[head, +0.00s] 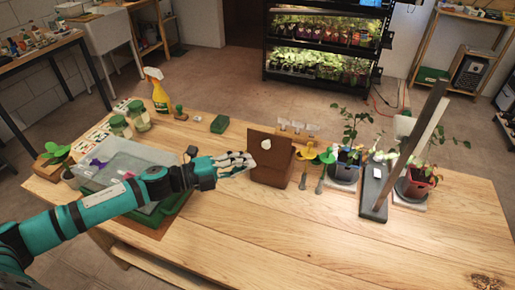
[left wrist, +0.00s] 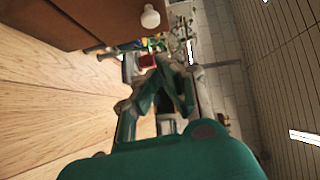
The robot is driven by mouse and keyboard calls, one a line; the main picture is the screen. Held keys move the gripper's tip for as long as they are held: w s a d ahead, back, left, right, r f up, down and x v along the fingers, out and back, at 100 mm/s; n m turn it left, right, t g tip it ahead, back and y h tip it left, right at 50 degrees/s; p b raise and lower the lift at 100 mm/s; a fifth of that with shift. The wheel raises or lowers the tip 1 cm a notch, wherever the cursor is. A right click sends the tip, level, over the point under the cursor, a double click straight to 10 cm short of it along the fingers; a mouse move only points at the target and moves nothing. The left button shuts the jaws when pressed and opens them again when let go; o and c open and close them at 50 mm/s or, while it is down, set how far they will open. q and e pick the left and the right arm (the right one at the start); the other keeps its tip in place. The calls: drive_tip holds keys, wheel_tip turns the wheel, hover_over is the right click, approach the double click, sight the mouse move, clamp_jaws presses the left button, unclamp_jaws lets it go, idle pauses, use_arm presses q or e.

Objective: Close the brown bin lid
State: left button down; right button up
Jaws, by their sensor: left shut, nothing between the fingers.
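The brown bin (head: 270,178) stands on the wooden table near the middle. Its brown lid (head: 281,150) is raised and tilted up, with a white knob (head: 265,144) on the face toward me. In the left wrist view the brown wood (left wrist: 50,16) and the white knob (left wrist: 150,16) show at the top. My left gripper (head: 251,161) is shut and empty, just left of the bin, with its tips close to the lid's left edge. I cannot tell whether they touch it. It also shows in the left wrist view (left wrist: 168,65). My right gripper is not in view.
A clear tub (head: 135,160) lies under my left arm. Right of the bin stand small trowels (head: 320,183), potted plants (head: 345,172) and a dark base with a tall raised bar (head: 411,143). A yellow spray bottle (head: 160,97) stands behind. The table's front is clear.

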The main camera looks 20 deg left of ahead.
use_arm(q)
drive_tip(key=shift+w+d+f+p, duration=0.1)
drive_tip(key=shift+w+d+p, duration=0.2)
drive_tip(key=shift+w, duration=0.6)
drive_tip(key=shift+w+d+f+p, duration=0.15)
drive_tip(key=shift+w+d, duration=0.15)
drive_tip(key=shift+w, duration=0.55)
drive_tip(key=shift+w+d+f+p, duration=0.1)
drive_tip(key=shift+w+d+p, duration=0.2)
drive_tip(key=shift+w, duration=0.6)
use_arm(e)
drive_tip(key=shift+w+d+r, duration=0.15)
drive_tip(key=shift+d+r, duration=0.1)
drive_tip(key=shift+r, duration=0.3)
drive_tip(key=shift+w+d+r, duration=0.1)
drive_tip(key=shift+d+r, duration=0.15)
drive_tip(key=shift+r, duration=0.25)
use_arm(q)
drive_tip(key=shift+r, duration=0.1)
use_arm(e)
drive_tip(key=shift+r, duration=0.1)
